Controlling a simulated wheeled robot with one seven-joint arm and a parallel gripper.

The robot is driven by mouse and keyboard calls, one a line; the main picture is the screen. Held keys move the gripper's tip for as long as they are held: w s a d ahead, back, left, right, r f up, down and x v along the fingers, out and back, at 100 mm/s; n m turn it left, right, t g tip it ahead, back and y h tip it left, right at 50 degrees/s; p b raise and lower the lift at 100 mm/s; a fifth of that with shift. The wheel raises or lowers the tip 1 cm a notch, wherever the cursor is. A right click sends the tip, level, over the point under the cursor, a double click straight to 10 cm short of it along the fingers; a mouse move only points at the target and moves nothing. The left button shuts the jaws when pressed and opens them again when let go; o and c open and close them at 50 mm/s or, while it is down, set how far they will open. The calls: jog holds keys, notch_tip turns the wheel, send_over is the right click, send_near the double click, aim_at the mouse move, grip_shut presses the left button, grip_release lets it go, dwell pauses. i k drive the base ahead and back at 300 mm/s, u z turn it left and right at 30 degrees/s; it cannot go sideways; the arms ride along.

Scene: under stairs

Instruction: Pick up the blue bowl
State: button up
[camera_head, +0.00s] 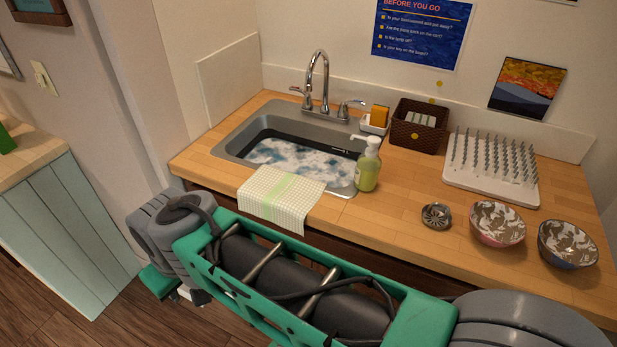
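The blue bowl (567,245) stands upright at the right end of the wooden counter, near its front edge. Its outside is dark blue and its inside has a brown and white pattern. A similar bowl with a pink outside (497,224) stands just to its left, with a small gap or touching; I cannot tell which. My arm lies across the lower part of the view, in front of the counter. My gripper (192,296) is partly seen at the lower left, below and behind the green arm link, far from the blue bowl. Its fingers are mostly hidden.
A small dark strainer (436,216) sits left of the bowls. A white spiked drying rack (490,185) stands behind them. A soap bottle (368,168), the sink (225,147) with foamy water and a checked towel (281,200) are farther left. A brown basket (419,126) stands at the back.

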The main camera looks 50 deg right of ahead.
aim_at(564, 246)
jog(key=u, duration=0.95)
jog(key=i, duration=0.65)
jog(key=z, duration=2.6)
jog(key=i, duration=0.4)
jog(key=u, duration=0.15)
jog(key=k, duration=0.35)
jog(key=z, duration=2.65)
